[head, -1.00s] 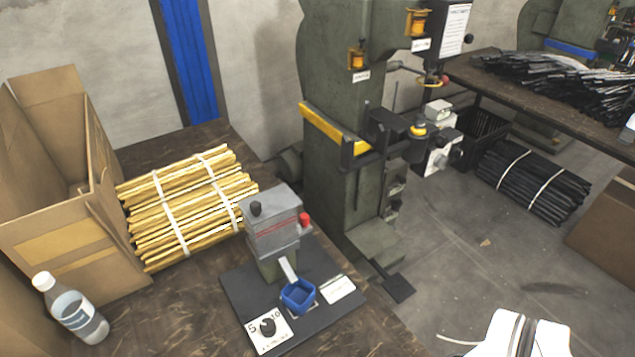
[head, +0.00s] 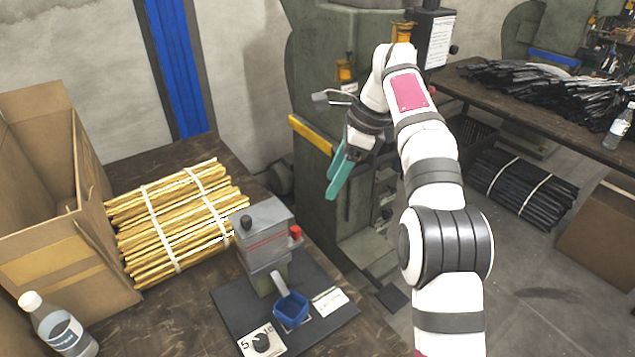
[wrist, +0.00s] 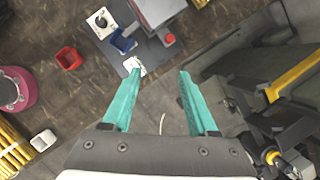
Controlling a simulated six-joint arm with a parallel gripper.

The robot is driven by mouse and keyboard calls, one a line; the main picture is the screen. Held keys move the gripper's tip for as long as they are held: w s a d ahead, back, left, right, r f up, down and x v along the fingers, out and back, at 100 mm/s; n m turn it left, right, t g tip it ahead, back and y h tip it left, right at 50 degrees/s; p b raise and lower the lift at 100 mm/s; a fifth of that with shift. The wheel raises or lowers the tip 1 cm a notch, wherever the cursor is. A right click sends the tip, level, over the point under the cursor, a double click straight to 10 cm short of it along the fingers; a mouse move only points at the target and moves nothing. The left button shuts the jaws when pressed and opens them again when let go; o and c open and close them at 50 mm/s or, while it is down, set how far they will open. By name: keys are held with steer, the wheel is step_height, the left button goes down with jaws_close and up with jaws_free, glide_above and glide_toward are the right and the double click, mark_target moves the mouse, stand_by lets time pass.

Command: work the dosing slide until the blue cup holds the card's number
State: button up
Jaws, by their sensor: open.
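The grey dosing device (head: 262,232) stands on a dark base plate (head: 228,305) on the brown bench. A red knob (head: 296,233) sticks out of its right side. The blue cup (head: 291,311) stands below its pale chute; I cannot make out what is inside. A white card (head: 330,300) lies right of the cup, its writing too small to read. A plate with a black dial (head: 262,342) lies in front, marked 5 and 10. My gripper (head: 337,185) is open and empty, its teal fingers above and right of the device. The wrist view also shows the blue cup (wrist: 122,42).
A bundle of yellow strips (head: 175,222), a cardboard box (head: 60,270) and a bottle (head: 58,325) stand left of the device. A green press (head: 320,110) rises behind my gripper. The wrist view shows a red container (wrist: 69,58) and a pink round object (wrist: 16,88).

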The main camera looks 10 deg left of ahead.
step_height(320, 180, down, 2)
steer(key=w+a+m, duration=0.1)
steer(key=w+a, duration=0.1)
glide_toward(297, 229)
steer(key=x, duration=0.8)
steer(key=shift+a+f, duration=0.15)
steer(key=shift+f, duration=0.15)
jaws_close()
stand_by(0.8)
